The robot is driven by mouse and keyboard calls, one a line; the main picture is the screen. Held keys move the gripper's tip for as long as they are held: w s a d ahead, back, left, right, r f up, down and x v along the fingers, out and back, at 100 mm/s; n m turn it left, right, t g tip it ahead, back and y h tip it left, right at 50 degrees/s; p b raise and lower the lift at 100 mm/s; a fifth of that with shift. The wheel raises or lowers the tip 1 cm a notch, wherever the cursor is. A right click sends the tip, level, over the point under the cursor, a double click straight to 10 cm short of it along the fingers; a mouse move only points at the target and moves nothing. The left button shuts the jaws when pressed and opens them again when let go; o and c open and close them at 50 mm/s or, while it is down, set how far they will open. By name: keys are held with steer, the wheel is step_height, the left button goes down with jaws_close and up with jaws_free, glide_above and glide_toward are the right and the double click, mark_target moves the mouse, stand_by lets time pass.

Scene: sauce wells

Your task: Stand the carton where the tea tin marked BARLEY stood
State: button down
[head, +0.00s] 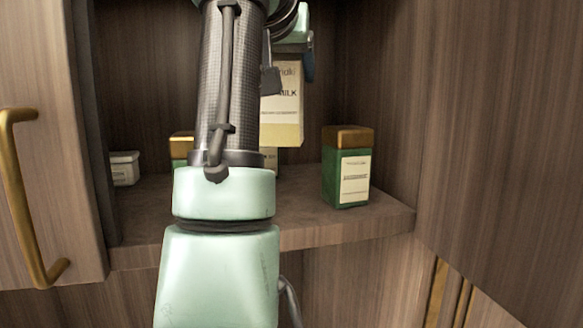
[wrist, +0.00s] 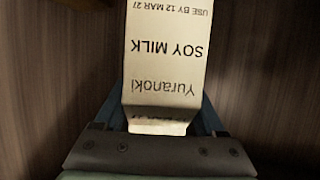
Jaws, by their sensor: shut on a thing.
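The carton (head: 283,112) is a cream box with a yellowish base, held upright inside the cupboard. Its base looks raised above the shelf. In the wrist view the carton (wrist: 166,55) reads "Yuranoki SOY MILK". My gripper (head: 290,58) is shut on the carton's upper part, and its fingers flank it in the wrist view. A green tea tin (head: 347,172) with a brown lid stands at the shelf's right front; its label is too small to read. Another green tin (head: 181,148) is mostly hidden behind my arm. I cannot tell which tin is BARLEY.
A small pale lidded container (head: 124,168) stands at the shelf's left. A pale label (head: 271,160) shows low behind the carton, its owner mostly hidden. Bare shelf (head: 300,215) lies between my arm and the right tin. Cupboard doors stand open on both sides.

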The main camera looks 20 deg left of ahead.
mark_target(285, 135)
step_height(285, 135, down, 5)
steer(key=shift+f+p, duration=0.1)
steer(key=shift+p, duration=0.55)
steer(key=shift+s+f+p, duration=0.15)
steer(key=shift+f+p, duration=0.15)
steer(key=shift+f, duration=0.4)
steer(key=shift+s+f+p, duration=0.1)
steer(key=shift+f+p, duration=0.2)
steer(key=shift+f, duration=0.35)
steer(key=shift+w+f, duration=0.2)
steer(key=shift+f, duration=0.35)
steer(key=shift+s, duration=0.1)
jaws_free()
steer(key=shift+f, duration=0.15)
